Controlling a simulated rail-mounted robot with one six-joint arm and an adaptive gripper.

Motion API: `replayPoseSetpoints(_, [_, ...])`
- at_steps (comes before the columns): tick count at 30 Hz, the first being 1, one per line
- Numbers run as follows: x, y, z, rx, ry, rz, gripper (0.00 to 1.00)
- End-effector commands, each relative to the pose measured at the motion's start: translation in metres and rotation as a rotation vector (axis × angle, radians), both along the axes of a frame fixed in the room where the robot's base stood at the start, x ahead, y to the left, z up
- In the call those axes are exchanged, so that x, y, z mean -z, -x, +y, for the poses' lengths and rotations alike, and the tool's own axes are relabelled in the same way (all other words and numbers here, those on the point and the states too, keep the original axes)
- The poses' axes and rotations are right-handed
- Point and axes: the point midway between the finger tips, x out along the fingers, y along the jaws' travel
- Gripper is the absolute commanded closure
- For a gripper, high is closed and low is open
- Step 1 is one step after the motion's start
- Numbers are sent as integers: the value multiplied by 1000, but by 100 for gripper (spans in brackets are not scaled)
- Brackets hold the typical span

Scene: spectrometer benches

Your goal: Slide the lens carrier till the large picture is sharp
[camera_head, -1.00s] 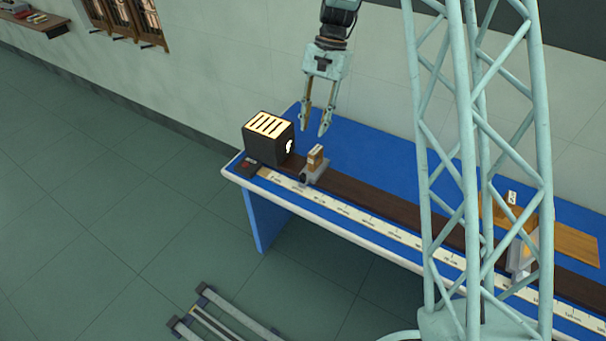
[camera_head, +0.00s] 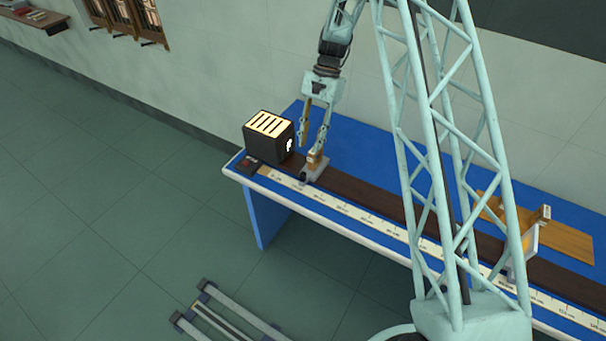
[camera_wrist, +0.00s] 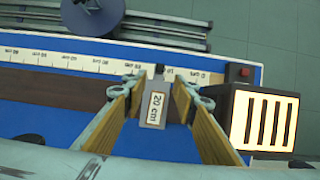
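In the wrist view the carrier (camera_wrist: 154,110) bears a "20 cm" label and lies between my fingers. My gripper (camera_head: 314,144) is open just above and around it; in the wrist view my gripper (camera_wrist: 161,85) has its wooden-faced fingers on both sides, and I see no clear contact. The black lamp box (camera_head: 268,138) has glowing slots and a bright figure facing along the rail. The upright screen (camera_head: 526,240) is partly hidden; its picture cannot be seen.
The blue bench (camera_head: 360,150) carries a white centimetre scale (camera_head: 365,219) along the front of the rail. A small dark box with a red button (camera_head: 247,164) sits at the left end. A wooden board (camera_head: 565,236) lies by the screen. The rail between carrier and screen looks clear.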

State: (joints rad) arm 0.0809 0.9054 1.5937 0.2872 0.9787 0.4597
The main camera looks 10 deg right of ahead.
Motion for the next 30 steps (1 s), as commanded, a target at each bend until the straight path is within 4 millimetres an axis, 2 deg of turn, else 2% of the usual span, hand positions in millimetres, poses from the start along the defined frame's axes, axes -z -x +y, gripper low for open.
replayPoseSetpoints(14, [8, 2, 2, 0, 0, 0, 74])
replayPoseSetpoints(20, [23, 8, 7, 1, 0, 0, 74])
replayPoseSetpoints(30, [64, 20, 18, 0, 0, 1, 74])
